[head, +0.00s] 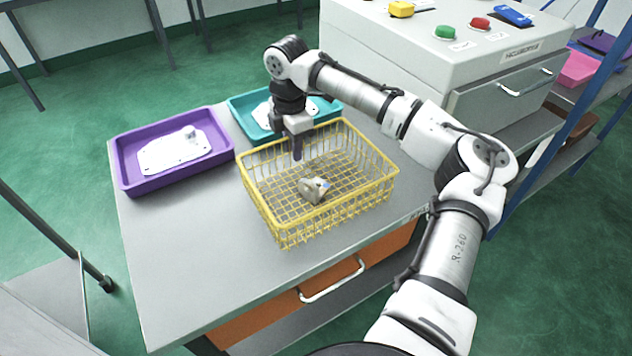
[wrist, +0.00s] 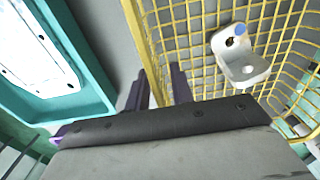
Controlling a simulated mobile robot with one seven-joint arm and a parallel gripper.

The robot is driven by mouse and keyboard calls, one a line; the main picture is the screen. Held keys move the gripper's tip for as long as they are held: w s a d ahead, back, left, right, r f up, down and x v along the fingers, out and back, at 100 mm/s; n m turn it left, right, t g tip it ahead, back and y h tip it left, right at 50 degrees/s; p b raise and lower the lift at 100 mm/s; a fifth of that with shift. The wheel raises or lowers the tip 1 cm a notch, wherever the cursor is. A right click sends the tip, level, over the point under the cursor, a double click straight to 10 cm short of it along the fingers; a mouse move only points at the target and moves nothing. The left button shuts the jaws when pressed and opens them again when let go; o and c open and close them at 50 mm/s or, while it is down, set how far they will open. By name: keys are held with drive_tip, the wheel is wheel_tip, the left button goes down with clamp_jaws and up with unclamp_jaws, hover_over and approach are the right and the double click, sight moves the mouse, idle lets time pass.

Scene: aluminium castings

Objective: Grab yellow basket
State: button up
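The yellow wire basket (head: 268,213) sits upright on the grey table. It holds one pale metal casting (head: 314,190) with a blue spot. My gripper (head: 297,152) points down at the basket's far wall, with a dark finger showing on the inner side. In the wrist view, the two dark fingers (wrist: 160,90) stand apart. The basket's yellow rim (wrist: 136,32) runs down between them, with a gap showing. The casting (wrist: 240,58) lies inside the basket to the right. The lower fingertips are partly hidden, so contact with the wires cannot be made out.
A purple tray (head: 124,172) with a white plate stands left of the basket. A teal tray (head: 240,108) with a white part stands just behind it. A grey cabinet (head: 400,50) with coloured buttons stands at the back right. The table's front left is clear.

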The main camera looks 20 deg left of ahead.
clamp_jaws()
